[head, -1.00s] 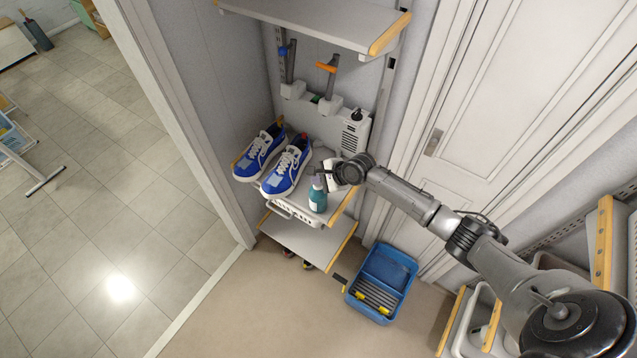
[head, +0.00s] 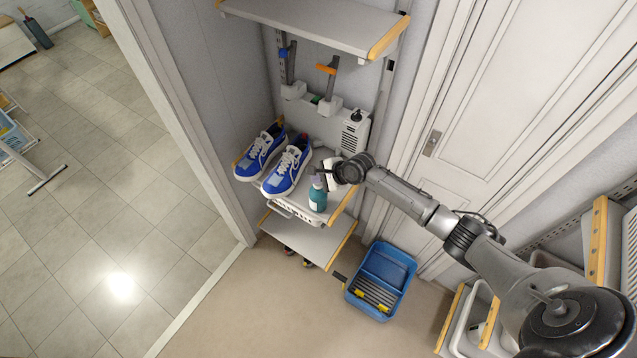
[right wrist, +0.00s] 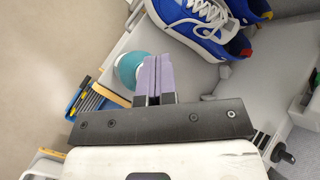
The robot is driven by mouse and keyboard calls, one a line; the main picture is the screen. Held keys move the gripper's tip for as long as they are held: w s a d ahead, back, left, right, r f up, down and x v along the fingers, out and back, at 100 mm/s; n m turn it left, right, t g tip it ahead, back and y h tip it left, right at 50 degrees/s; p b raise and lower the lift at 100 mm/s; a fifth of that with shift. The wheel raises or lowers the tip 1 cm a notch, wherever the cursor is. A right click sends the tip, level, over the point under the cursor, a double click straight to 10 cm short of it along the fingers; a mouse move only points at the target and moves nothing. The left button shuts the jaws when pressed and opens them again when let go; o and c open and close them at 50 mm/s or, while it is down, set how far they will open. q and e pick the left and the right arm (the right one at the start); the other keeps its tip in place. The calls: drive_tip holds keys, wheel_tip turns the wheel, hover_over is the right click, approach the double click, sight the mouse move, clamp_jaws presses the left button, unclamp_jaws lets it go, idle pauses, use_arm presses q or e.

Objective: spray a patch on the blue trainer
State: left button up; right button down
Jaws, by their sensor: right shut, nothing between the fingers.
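Two blue trainers with white laces and soles stand side by side on the middle shelf, a left one (head: 258,156) and a right one (head: 287,172). Part of a trainer also shows at the top of the right wrist view (right wrist: 200,22). A teal bottle (head: 317,198) stands upright on the shelf, right of the trainers. My right gripper (head: 318,175) is shut and empty, close by the bottle's top. In the right wrist view its purple-padded fingers (right wrist: 153,78) are together beside the bottle (right wrist: 128,70); I cannot tell whether they touch it. My left gripper is out of view.
An upper shelf (head: 310,22) overhangs. A blue tub (head: 398,256) stands on the floor to the right. A white door (head: 520,110) is behind my right arm.

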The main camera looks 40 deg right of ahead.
drive_tip(key=shift+r+p, duration=2.3)
drive_tip(key=shift+p, duration=0.2)
drive_tip(key=shift+r+b, duration=0.15)
drive_tip(key=shift+b, duration=0.15)
drive_tip(key=shift+r, duration=0.5)
